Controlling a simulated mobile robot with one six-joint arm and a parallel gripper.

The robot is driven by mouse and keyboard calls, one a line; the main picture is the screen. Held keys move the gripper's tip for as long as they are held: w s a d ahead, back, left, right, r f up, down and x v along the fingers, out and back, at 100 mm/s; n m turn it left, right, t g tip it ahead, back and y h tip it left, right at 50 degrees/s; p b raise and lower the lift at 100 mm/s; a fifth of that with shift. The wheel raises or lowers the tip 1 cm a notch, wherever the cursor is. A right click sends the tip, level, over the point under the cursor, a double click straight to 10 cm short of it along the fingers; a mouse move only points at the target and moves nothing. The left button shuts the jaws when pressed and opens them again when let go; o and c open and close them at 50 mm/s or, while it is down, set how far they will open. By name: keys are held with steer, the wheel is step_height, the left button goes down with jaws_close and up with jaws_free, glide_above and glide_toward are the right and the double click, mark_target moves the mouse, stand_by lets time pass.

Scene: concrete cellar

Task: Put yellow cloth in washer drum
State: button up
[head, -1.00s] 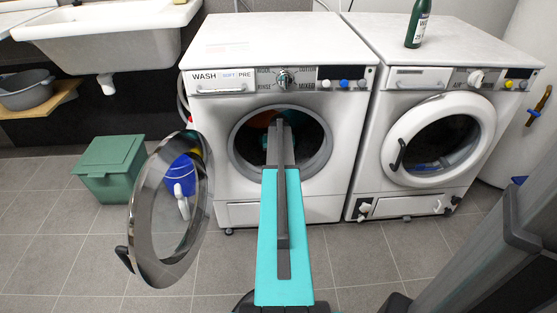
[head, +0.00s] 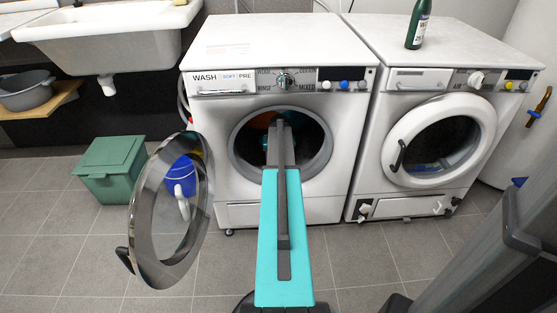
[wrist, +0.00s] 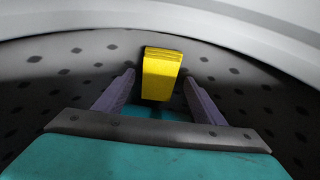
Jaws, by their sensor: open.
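The yellow cloth (wrist: 161,75) shows in the wrist view as a folded yellow block against the dark, perforated wall of the washer drum (wrist: 60,75). My gripper (wrist: 157,80) is open inside the drum, its two purple fingers apart on either side of the cloth's lower part. I cannot tell whether the fingers touch it. In the head view my arm reaches into the open front of the left washer (head: 335,185), and the gripper and cloth are hidden there. The washer's round door (head: 145,240) stands open to the left.
A second machine (head: 365,200) with its door closed stands at the right, a green bottle (head: 417,27) on top. A green lidded bin (head: 108,170) and a blue container (head: 180,177), seen beside and through the open door, stand on the floor. A sink (head: 100,35) hangs at upper left.

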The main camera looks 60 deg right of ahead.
steer(key=p+v, duration=0.1)
steer(key=v, duration=0.4)
steer(key=shift+p, duration=0.3)
steer(key=shift+s+a+f, duration=0.15)
steer(key=shift+s+a, duration=0.35)
steer(key=shift+a, duration=0.25)
steer(key=shift+s+a+p, duration=0.45)
steer(key=shift+s+a, duration=0.55)
steer(key=shift+a, duration=0.35)
steer(key=shift+s+a+p, duration=0.45)
steer(key=shift+s+a, duration=0.55)
steer(key=shift+a, duration=0.4)
steer(key=shift+s+a+p, duration=0.45)
steer(key=shift+s+a, duration=0.5)
steer(key=shift+a, duration=0.4)
